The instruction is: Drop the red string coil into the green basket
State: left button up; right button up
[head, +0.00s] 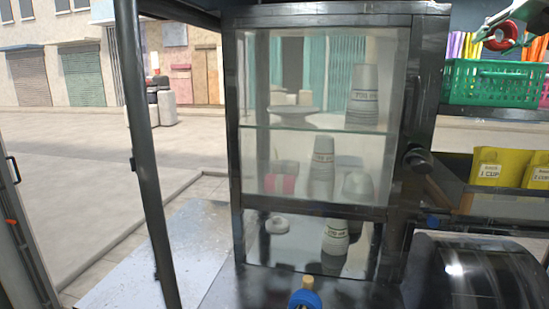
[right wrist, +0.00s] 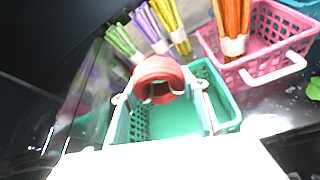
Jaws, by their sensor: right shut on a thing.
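The red string coil (right wrist: 158,80) is held between the fingertips of my right gripper (right wrist: 162,98) in the right wrist view. The green basket (right wrist: 222,90) lies below and behind the coil, and part of its floor shows empty. In the head view the red coil (head: 503,36) is at the top right, in my right gripper (head: 510,30), above the green basket (head: 490,82). The coil appears apart from the basket rim. My left gripper is not in view.
A pink basket (right wrist: 258,38) with an orange bundle stands beside the green one. Green, purple and yellow bundles (right wrist: 170,22) stand behind. A glass cabinet (head: 320,125) with stacked cups fills the middle of the head view. Yellow price boxes (head: 500,168) sit below the basket shelf.

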jog(key=shift+f, duration=0.85)
jog(key=o, duration=1.2)
jog(key=v, duration=1.2)
